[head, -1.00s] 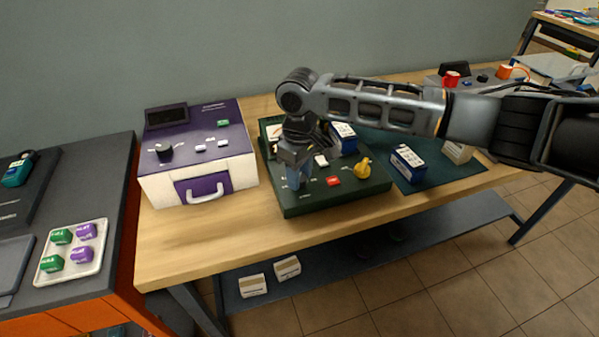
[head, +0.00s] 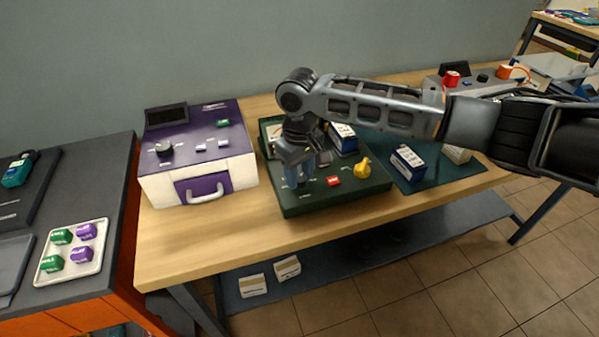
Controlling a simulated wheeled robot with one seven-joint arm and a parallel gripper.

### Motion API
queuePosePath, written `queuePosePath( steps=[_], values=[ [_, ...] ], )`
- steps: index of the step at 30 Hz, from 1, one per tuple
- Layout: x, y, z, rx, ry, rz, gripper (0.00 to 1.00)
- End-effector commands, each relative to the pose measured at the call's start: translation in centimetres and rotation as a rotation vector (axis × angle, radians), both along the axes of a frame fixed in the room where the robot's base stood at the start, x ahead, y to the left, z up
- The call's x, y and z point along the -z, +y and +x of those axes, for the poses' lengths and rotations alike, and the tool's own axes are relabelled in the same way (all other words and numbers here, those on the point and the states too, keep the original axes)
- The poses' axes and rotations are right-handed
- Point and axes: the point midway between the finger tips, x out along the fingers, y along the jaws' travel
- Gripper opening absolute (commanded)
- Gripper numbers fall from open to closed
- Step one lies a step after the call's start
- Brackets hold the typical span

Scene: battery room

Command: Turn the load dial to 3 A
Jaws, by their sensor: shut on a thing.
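The dark green tester (head: 335,203) lies on the wooden bench, with a red switch (head: 333,181) and a yellow knob (head: 362,167) on its top. My gripper (head: 298,180) points down at the left front part of this panel. Its jaws are shut on what appears to be the load dial. The gripper hides the dial, its pointer and most of its scale, so I cannot read the setting.
A blue and white box (head: 407,163) sits on a dark mat to the right. Another box (head: 342,138) stands at the tester's back. The bench front (head: 230,225) is clear.

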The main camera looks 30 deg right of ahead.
Motion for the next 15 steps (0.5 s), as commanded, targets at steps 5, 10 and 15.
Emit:
queuePosePath(
  steps=[5, 10, 15],
  values=[
    [-0.07, -0.01, 0.06, 0.0, -0.002, 0.0, 0.55],
    [-0.04, -0.01, 0.03, -0.001, -0.001, 0.0, 0.65],
    [-0.08, -0.01, 0.03, -0.001, -0.001, 0.0, 0.65]
  ],
)
